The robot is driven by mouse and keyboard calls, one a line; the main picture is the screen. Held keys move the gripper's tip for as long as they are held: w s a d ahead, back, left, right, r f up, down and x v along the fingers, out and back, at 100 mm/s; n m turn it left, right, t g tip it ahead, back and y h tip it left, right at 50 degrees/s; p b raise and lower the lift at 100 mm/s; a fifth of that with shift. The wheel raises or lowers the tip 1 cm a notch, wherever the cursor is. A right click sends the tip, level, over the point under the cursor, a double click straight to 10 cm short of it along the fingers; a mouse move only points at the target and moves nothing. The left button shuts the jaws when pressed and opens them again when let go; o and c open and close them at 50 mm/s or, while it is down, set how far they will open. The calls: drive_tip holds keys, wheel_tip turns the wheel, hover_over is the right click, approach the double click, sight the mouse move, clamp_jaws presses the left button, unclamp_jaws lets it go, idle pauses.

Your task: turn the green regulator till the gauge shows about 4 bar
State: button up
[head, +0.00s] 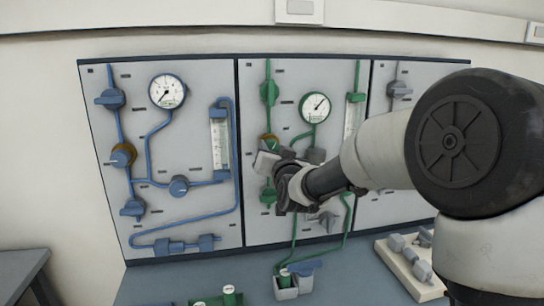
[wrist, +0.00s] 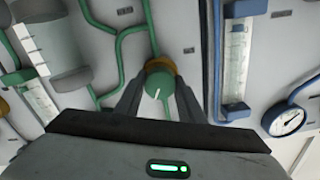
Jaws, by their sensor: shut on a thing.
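The green regulator is a round green knob (wrist: 161,84) with a brass collar behind it and a white mark on its face. In the wrist view it sits between the two dark fingers of my gripper (wrist: 158,96), which are shut on its sides. In the head view my gripper (head: 266,160) reaches the middle panel from the right and covers most of the knob. The green line's gauge (head: 314,107) is round and white, above and right of the knob. Its needle points to the upper right; its numbers are too small to read.
The left panel (head: 190,130) carries blue pipes, valves and a blue gauge (head: 167,91). The right panel has a grey valve (head: 399,90). Green flow tubes stand close beside my arm. On the bench below are a small grey box (head: 287,293) and a pale tray (head: 398,270) with grey parts.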

drive_tip(key=o, duration=1)
drive_tip(key=shift+o, duration=0.2)
drive_tip(key=p+v, duration=0.1)
drive_tip(key=v, duration=1.6)
drive_tip(key=shift+s, duration=0.25)
drive_tip(key=shift+r, duration=0.15)
